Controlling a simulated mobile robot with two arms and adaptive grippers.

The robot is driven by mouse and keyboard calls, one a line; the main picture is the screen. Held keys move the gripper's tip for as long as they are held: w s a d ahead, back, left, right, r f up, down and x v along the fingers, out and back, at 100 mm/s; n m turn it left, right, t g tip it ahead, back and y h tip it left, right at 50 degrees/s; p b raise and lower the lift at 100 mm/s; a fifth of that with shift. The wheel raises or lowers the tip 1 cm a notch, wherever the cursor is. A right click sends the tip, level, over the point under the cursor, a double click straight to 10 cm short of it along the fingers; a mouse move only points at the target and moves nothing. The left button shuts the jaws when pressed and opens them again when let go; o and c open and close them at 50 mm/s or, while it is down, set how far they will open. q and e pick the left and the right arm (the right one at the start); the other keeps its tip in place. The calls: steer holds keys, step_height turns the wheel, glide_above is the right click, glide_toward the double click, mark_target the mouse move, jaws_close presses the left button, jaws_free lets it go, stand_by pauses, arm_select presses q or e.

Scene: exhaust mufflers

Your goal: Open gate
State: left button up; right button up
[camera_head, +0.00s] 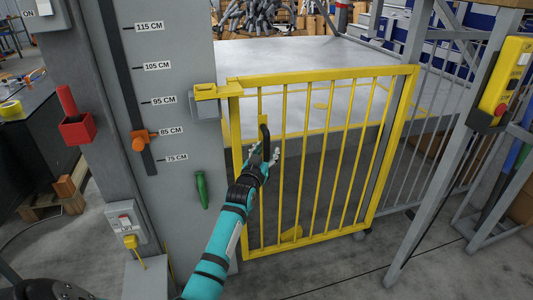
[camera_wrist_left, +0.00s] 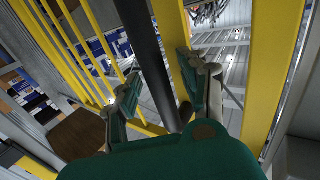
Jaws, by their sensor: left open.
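The yellow barred gate (camera_head: 322,76) stands between the grey post on the left and the grey railing on the right, and it looks closed. A black upright handle (camera_head: 264,133) is on the gate's left part. My left gripper (camera_head: 268,156) is at the handle's lower part. In the left wrist view the black handle (camera_wrist_left: 146,42) runs between the two open fingers of my left gripper (camera_wrist_left: 160,72), with gaps visible beside it. I cannot tell whether a finger touches it. A yellow latch block (camera_head: 213,91) sits at the gate's top left corner. My right gripper is not in view.
A grey post (camera_head: 178,110) with a height scale, an orange knob (camera_head: 140,141) and a green handle (camera_head: 201,190) stands left of the gate. A yellow control box (camera_head: 502,85) is at right. A grey platform (camera_head: 290,52) lies behind; the floor before the gate is clear.

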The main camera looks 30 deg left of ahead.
arm_select(q)
jaws_close()
steer(key=shift+w+f, duration=0.15)
steer(key=shift+f, duration=0.1)
stand_by(0.3)
